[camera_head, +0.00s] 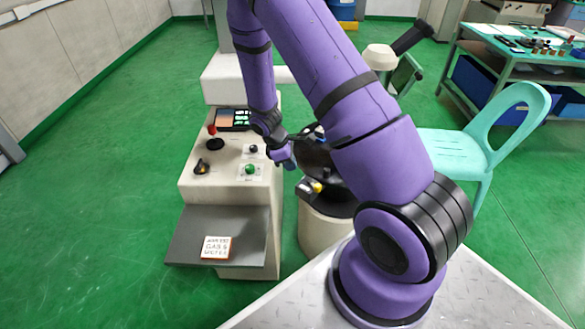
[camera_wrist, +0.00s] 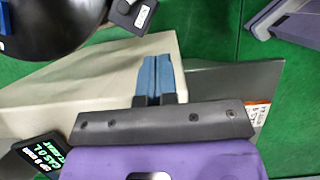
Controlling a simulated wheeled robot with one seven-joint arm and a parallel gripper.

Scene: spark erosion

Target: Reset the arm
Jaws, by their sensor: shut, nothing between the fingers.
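My purple arm reaches from the lower right of the head view up and over to the machine console. My gripper (camera_head: 287,160) hangs beside the right edge of the console (camera_head: 190,186), above the gap before a dark round tank (camera_head: 335,192). In the wrist view my gripper (camera_wrist: 157,66) shows two blue fingers pressed together with nothing between them. The fingertips point toward the pale side of the console (camera_wrist: 100,75). I cannot tell from these views whether they touch it.
The console carries a red-topped lever (camera_head: 212,130), a green button (camera_head: 250,168) and a dark knob (camera_head: 201,167). A grey shelf (camera_head: 185,240) below holds a printed card (camera_head: 216,247). A turquoise chair (camera_head: 455,150) and a workbench (camera_head: 470,45) stand right. Green floor is clear at left.

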